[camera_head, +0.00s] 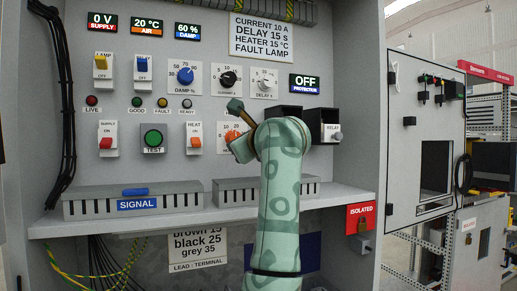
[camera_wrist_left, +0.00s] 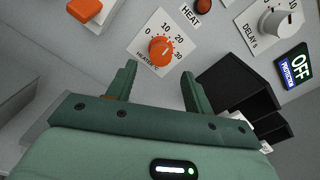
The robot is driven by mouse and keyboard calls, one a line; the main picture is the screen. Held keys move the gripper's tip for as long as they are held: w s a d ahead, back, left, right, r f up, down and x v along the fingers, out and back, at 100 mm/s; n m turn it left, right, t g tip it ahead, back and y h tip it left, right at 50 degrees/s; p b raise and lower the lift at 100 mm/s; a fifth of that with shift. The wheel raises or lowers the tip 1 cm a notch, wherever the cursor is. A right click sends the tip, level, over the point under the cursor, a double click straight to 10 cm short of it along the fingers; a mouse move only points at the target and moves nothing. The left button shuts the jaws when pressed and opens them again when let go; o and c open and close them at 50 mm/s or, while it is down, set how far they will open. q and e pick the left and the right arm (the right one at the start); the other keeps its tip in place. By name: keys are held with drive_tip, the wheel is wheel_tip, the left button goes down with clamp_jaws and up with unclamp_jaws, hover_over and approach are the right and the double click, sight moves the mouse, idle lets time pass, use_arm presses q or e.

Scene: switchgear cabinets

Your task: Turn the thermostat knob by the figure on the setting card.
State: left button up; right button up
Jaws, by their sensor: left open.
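The thermostat knob (camera_wrist_left: 160,49) is orange, on a white HEATER °C plate marked 0 to 30. In the head view the knob (camera_head: 232,136) is partly hidden by my left gripper (camera_head: 238,128). Its exact pointer setting is too small to read surely. In the left wrist view my left gripper (camera_wrist_left: 158,74) is open, its two fingers either side of the knob's lower side and short of it in the picture; contact cannot be seen. The setting card (camera_head: 262,37) reads CURRENT 10 A, DELAY 15 S, HEATER 15 °C, FAULT LAMP. My right gripper is not in view.
The orange HEAT switch (camera_head: 195,138) is left of the knob. The DELAY knob (camera_wrist_left: 276,21) and black boxes (camera_wrist_left: 240,88) lie to its right. Grey trunking (camera_head: 265,190) runs along the shelf below. An OFF PROTECTION display (camera_head: 305,84) is up right.

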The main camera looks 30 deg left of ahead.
use_arm(q)
drive_tip(key=b+v, duration=0.2)
drive_tip(key=v, duration=0.9)
drive_tip(key=shift+d+b, duration=0.2)
drive_tip(key=shift+b, duration=0.1)
drive_tip(key=shift+a, duration=0.15)
